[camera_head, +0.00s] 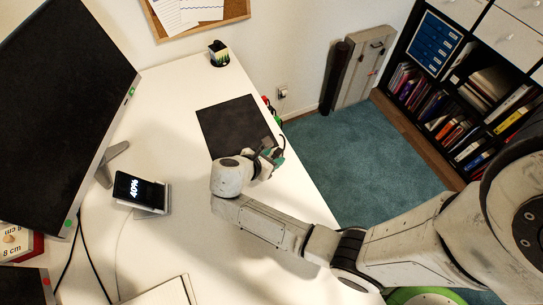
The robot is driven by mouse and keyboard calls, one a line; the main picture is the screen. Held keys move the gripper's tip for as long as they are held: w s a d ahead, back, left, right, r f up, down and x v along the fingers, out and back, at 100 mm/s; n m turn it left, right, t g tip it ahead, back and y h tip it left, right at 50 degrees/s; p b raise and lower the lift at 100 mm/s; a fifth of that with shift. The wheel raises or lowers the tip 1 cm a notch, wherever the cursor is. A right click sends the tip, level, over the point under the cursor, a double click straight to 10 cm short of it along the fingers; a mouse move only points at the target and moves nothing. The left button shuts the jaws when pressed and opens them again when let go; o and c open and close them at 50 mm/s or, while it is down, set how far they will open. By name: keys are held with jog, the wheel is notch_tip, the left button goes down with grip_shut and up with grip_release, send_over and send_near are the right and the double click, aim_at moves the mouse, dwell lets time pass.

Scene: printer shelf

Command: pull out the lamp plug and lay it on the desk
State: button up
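My gripper (269,152) is at the right edge of the white desk (190,88), over the lower right corner of a dark mat. A small dark piece with a thin dark cable shows at its fingers. I cannot tell whether this is the lamp plug or part of the gripper, nor whether the fingers are open or shut. Small red and green parts (271,113) show at the desk's right edge, just beyond the gripper. A wall socket (282,91) is behind the desk edge. No lamp can be made out.
The dark mat (225,118) lies flat on the desk. A pen cup (218,54) stands at the back. A phone on a stand (138,190) and a monitor (60,95) are at left. The desk between phone and mat is clear. A bookshelf (455,90) stands at right.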

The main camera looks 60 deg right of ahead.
jog(key=shift+o, duration=0.9)
jog(key=v, duration=1)
jog(key=shift+a+r, duration=0.2)
jog(key=shift+a, duration=0.2)
jog(key=s+f+m+y, duration=0.1)
jog(key=s, duration=0.1)
jog(key=s+a+f+m+y, duration=0.1)
jog(key=s+f+m, duration=0.1)
jog(key=shift+m+y, duration=0.3)
jog(key=shift+y, duration=0.1)
jog(key=s+m+y, duration=0.1)
jog(key=s+f+m+y, duration=0.1)
jog(key=s+m, duration=0.1)
jog(key=s+a+m+y, duration=0.1)
jog(key=s+m, duration=0.1)
jog(key=shift+f+t, duration=0.25)
jog(key=shift+t, duration=0.05)
jog(key=s+m+y, duration=0.1)
jog(key=m, duration=0.1)
jog(key=s+r+m+t+y, duration=0.1)
jog(key=s+m, duration=0.1)
jog(key=s+r+m+y, duration=0.1)
jog(key=s+m, duration=0.1)
jog(key=m, duration=0.1)
jog(key=shift+s+a+r+t+y, duration=0.1)
jog(key=shift+s+a+t+y, duration=0.1)
jog(key=shift+t+y, duration=0.15)
jog(key=shift+s+r+m, duration=0.25)
jog(key=shift+r+m, duration=0.1)
jog(key=shift+m, duration=0.25)
